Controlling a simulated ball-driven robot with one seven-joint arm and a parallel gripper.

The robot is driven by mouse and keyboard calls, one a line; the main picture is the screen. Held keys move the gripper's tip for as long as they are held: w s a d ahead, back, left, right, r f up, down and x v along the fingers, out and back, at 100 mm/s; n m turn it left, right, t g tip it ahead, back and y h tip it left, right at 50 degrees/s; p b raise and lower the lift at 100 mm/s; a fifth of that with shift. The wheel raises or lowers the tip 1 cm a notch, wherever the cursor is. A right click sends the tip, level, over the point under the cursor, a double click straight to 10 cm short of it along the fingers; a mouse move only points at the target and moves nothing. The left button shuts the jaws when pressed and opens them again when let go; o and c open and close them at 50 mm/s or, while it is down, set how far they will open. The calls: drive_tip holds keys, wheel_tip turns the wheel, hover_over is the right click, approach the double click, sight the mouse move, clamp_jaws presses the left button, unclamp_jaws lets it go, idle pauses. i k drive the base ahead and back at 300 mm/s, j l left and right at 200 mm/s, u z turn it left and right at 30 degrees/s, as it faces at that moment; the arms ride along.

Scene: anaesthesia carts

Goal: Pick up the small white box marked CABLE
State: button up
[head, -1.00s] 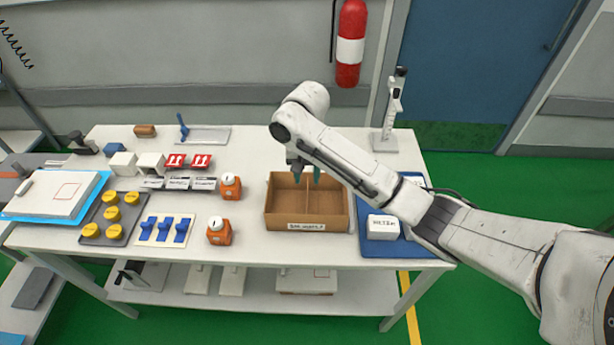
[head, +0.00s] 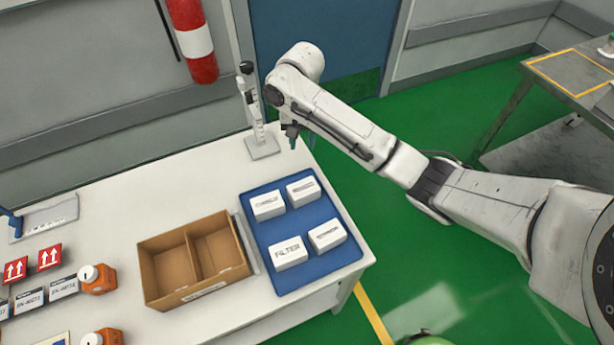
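Several small white boxes stand in two rows on a blue tray at the right end of the table. The front left box (head: 289,252) reads FILTER. The back left box (head: 268,206) has a short blurred word that may be CABLE, but I cannot be sure. The labels of the back right box (head: 303,191) and the front right box (head: 327,236) are too small to read. My gripper (head: 292,142) points down beyond the back right edge of the table, apart from all the boxes. Its fingers are seen edge-on, so their opening is unclear.
The blue tray (head: 307,265) lies right of an empty divided cardboard box (head: 165,298). A white stand (head: 262,147) rises at the table's back corner. The table behind the cardboard box is clear.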

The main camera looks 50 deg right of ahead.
sight(266, 206)
drive_tip(key=z, duration=0.2)
drive_tip(key=k+j, duration=0.1)
drive_tip(key=j, duration=0.45)
drive_tip(key=j+z, duration=0.1)
drive_tip(key=j, duration=0.4)
drive_tip(key=k+j, duration=0.15)
drive_tip(key=j, duration=0.4)
